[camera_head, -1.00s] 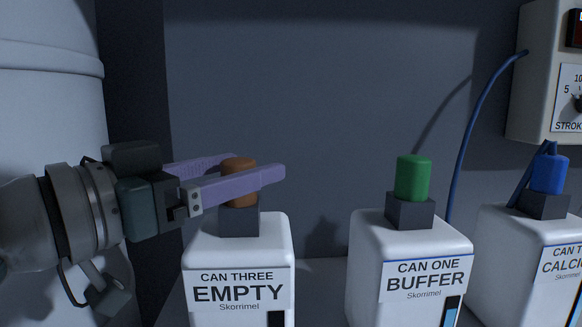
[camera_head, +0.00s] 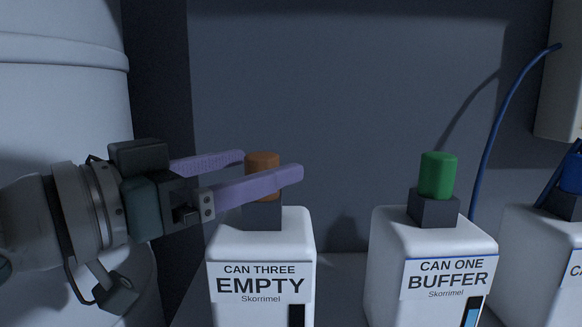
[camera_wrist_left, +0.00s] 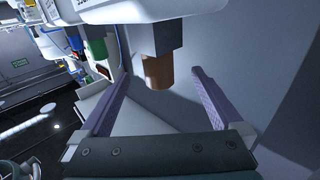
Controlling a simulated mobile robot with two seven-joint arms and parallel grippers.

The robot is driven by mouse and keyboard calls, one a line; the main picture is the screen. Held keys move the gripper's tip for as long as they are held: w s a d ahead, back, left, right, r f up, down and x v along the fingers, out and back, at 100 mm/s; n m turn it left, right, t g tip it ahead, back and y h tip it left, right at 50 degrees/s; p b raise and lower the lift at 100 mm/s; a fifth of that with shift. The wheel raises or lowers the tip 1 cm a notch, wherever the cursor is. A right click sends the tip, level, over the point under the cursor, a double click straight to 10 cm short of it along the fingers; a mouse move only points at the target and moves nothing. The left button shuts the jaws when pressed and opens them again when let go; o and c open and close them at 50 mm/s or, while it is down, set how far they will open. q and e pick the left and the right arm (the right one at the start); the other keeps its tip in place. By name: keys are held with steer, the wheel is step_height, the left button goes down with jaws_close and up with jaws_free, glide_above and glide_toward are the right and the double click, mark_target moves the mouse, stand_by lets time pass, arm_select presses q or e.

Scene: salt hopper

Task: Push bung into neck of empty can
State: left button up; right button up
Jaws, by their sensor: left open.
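The empty can (camera_head: 260,250), white and labelled "CAN THREE EMPTY", stands upright left of centre in the head view. An orange-brown bung (camera_head: 262,161) stands upright at its dark square neck (camera_head: 262,215). In the left wrist view the bung (camera_wrist_left: 158,72) shows between the fingertips with clear gaps on both sides. My right gripper is not in view.
The buffer can (camera_head: 430,250) with a green bung (camera_head: 438,175) stands to the right. Another can with a blue bung (camera_head: 572,172) is at the right edge. A blue hose (camera_head: 492,120) runs up to a pale box (camera_head: 560,90). A dark wall stands behind.

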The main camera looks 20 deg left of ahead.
mark_target(248, 167)
arm_select(q)
steer(key=shift+p+v, duration=0.55)
steer(key=shift+v, duration=1.6)
steer(key=shift+r, duration=0.1)
steer(key=v, duration=1)
